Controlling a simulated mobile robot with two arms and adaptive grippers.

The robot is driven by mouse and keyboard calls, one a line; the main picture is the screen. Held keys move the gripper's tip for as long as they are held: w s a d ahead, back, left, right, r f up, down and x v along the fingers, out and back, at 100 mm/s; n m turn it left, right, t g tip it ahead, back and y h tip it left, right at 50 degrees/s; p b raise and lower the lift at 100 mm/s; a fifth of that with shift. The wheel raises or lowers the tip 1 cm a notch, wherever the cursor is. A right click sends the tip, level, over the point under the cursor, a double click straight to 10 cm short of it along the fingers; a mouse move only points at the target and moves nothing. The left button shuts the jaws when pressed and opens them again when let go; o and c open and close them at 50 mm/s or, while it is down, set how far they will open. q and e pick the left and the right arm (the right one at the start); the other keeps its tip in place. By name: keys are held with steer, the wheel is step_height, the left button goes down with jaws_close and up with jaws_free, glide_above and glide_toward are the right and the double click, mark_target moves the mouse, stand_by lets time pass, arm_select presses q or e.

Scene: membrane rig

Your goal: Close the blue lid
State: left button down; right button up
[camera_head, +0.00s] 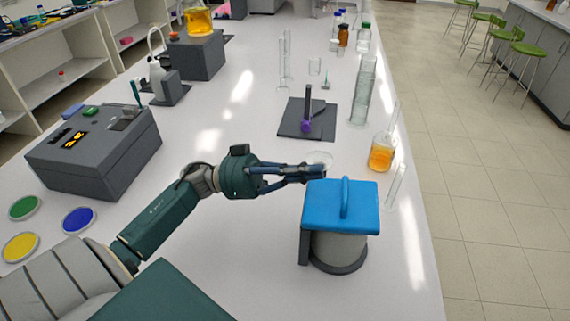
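The blue lid (330,214) is a square plate with an upright loop handle on top. It lies roughly level over a grey round pot (338,249) at the lower right; whether it sits fully down on the rim cannot be told. A dark upright bracket (304,243) stands at the pot's left side. My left gripper (318,172) reaches in from the left, just behind the lid's back left edge. Its fingers lie close together and look shut, with nothing seen between them. I cannot tell whether the tips touch the lid. My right gripper is not in view.
A beaker of orange liquid (381,157) and glass tubes stand behind and right of the pot, near the bench's right edge. A dark stand (306,122) is farther back. A grey device (93,153) and coloured discs are at left. Bench in front is clear.

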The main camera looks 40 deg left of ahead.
mark_target(328, 197)
arm_select(q)
steer(key=d, duration=0.1)
steer(key=w+d+f, duration=0.1)
steer(key=shift+w+d+f+p, duration=0.15)
steer(key=shift+d+f+p, duration=0.15)
steer(key=shift+p, duration=0.1)
steer(key=shift+w+d+f, duration=0.1)
steer(key=shift+d+f, duration=0.1)
steer(key=shift+d+f, duration=0.1)
steer(key=shift+w+d+f, duration=0.25)
steer(key=shift+d+f, duration=0.1)
steer(key=shift+d, duration=0.1)
